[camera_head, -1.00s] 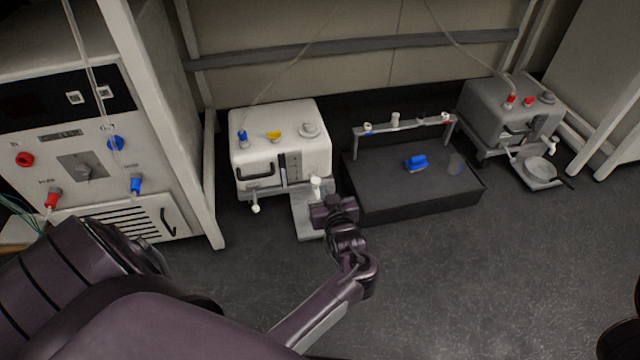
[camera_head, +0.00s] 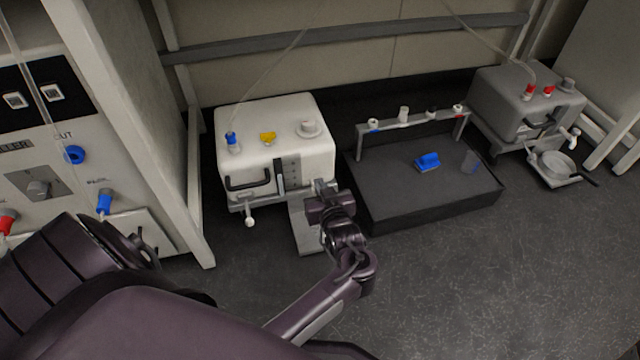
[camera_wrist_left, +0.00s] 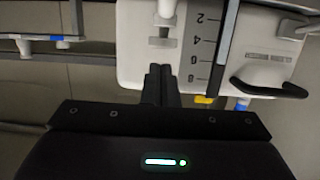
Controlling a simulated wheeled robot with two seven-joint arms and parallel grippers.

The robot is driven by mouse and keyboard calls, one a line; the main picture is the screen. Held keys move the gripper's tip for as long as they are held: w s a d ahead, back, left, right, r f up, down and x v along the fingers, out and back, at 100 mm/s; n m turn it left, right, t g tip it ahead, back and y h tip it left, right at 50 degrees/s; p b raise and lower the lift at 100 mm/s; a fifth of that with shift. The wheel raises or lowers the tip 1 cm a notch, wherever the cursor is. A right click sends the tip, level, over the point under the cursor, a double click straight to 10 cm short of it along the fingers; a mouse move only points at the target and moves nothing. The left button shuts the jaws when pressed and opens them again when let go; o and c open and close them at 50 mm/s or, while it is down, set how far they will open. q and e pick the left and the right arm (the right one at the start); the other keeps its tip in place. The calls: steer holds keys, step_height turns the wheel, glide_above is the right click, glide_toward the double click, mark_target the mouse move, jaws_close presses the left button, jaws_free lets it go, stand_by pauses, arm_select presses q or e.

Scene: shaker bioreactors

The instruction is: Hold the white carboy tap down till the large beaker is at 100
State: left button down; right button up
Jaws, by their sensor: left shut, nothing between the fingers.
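The white carboy (camera_head: 280,150) stands on the floor left of centre, with a dark graduated strip (camera_head: 286,174) on its front. In the left wrist view the white tap (camera_wrist_left: 163,42) sticks out from the carboy beside the numbered scale. My left gripper (camera_head: 322,189) is shut and empty at the carboy's front right corner and hides the tap in the head view. In the wrist view its fingertips (camera_wrist_left: 160,70) lie close to the tap; I cannot tell whether they touch. I see no large beaker under the tap; my gripper may hide it. My right gripper is not in view.
A pale plate (camera_head: 306,235) lies in front of the carboy. A dark low box (camera_head: 395,200) to the right bears a blue item (camera_head: 428,162) and a clear cup (camera_head: 470,161). A grey carboy (camera_head: 515,105) stands at far right. Open floor lies in front.

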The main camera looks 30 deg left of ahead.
arm_select(q)
steer(key=shift+f+b, duration=0.3)
steer(key=shift+f, duration=0.3)
steer(key=shift+f, duration=0.1)
